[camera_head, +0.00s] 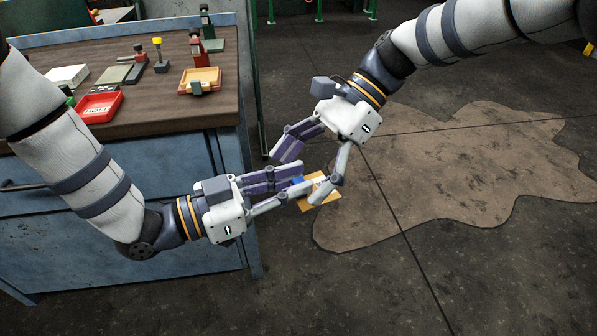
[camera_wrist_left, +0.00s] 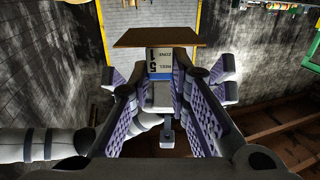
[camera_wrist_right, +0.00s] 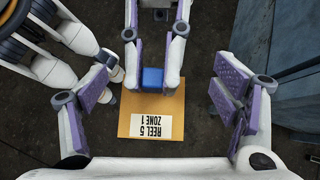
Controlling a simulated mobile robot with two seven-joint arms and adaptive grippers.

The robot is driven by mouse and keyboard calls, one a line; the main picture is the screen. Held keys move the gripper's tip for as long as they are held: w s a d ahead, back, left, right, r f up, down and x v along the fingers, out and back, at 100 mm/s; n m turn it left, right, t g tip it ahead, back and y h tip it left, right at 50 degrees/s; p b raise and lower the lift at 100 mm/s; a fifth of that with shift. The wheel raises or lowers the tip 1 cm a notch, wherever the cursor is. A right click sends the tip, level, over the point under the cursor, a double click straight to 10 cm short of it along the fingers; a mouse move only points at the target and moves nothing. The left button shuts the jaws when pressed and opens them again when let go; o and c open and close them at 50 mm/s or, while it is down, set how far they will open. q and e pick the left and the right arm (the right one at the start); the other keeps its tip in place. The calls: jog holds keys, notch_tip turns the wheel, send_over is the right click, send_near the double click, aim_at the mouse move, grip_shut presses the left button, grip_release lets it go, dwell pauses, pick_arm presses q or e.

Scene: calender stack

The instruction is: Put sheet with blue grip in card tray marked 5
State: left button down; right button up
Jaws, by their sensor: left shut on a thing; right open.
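The sheet is an orange-tan card (camera_wrist_right: 175,108) with a white label reading "REEL 5 ZONE 1" and a blue grip (camera_wrist_right: 152,77) on one edge. It also shows in the head view (camera_head: 328,194) and edge-on in the left wrist view (camera_wrist_left: 158,38). My left gripper (camera_head: 300,184) is shut on the blue grip and holds the sheet in the air, right of the bench. My right gripper (camera_wrist_right: 168,97) is open, its fingers apart on either side of the sheet and not touching it. I cannot make out a card tray marked 5.
The wooden-topped blue bench (camera_head: 160,114) stands at left. It holds a red tray marked HOLD (camera_head: 100,106), a yellow-orange tray (camera_head: 200,79), a white block (camera_head: 67,75) and stamp-like tools. Open floor with a brown stain (camera_head: 450,180) lies at right.

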jog(key=shift+s+a+f, duration=0.25)
jog(key=shift+a+f, duration=0.15)
jog(key=shift+f, duration=0.05)
jog(key=c, duration=1.4)
jog(key=o, duration=1.4)
